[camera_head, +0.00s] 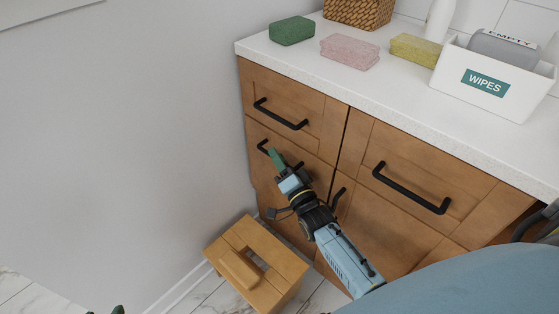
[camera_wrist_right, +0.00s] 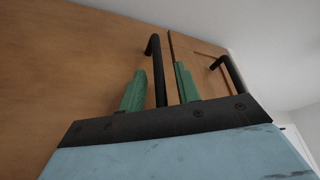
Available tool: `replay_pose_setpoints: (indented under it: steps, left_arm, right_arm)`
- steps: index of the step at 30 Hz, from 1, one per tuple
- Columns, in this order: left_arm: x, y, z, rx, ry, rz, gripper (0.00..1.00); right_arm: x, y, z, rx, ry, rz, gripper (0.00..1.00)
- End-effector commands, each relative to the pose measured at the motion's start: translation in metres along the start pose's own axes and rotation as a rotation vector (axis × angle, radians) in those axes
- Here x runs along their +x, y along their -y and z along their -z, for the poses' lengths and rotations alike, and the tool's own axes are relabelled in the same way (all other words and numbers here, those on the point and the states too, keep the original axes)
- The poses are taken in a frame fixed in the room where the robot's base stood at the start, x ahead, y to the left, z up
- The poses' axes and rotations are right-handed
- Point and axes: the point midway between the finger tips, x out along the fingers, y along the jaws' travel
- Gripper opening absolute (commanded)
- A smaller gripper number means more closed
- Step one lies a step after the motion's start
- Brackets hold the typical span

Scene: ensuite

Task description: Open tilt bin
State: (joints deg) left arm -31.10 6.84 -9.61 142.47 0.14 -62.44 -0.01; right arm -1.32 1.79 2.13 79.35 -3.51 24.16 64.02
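The lower left wooden front (camera_head: 263,180) below the top drawer appears to be the tilt bin and looks closed, flush with the cabinet. Its black bar handle (camera_head: 263,146) is partly hidden by my right gripper (camera_head: 277,160). In the right wrist view this handle (camera_wrist_right: 157,72) runs between the green fingers of my right gripper (camera_wrist_right: 159,90), which stand apart on either side of it. Contact with the bar cannot be made out. Only a small green tip of my left gripper (camera_head: 118,310) shows at the bottom edge of the head view.
A wooden step stool (camera_head: 225,240) stands on the floor left of my right arm. Other fronts have black handles, including the top drawer (camera_head: 280,115) and right drawer (camera_head: 410,188). Sponges and a wipes box (camera_head: 510,102) are on the white counter. A grey wall (camera_head: 120,130) borders the left.

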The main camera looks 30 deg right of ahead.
Motion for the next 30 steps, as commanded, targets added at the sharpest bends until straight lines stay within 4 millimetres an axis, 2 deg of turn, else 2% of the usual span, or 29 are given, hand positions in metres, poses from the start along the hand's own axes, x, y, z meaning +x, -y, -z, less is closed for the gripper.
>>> replay_pose_setpoints:
  steps: [3, 9, 11, 23, 30]
  left_arm:
    - [0.0, 0.0, 0.0, 0.0, 0.001, 0.0, 0.36]
    - [0.0, 0.0, 0.0, 0.0, 0.002, 0.0, 0.36]
    - [0.0, 0.0, 0.0, 0.0, 0.002, 0.0, 0.36]
    - [0.0, 0.0, -0.001, 0.0, 0.009, 0.0, 0.36]
    - [-0.002, 0.002, -0.009, -0.001, 0.052, 0.004, 0.36]
  right_arm:
    - [0.0, 0.0, 0.0, 0.0, 0.0, 0.0, 0.31]
    - [0.0, 0.0, 0.0, 0.001, 0.0, 0.0, 0.05]
    - [0.0, 0.0, 0.0, 0.001, 0.0, 0.0, 0.0]
    - [-0.002, 0.002, -0.003, 0.003, 0.0, -0.001, 0.0]
    - [-0.012, 0.012, -0.026, 0.006, 0.001, -0.003, 0.0]
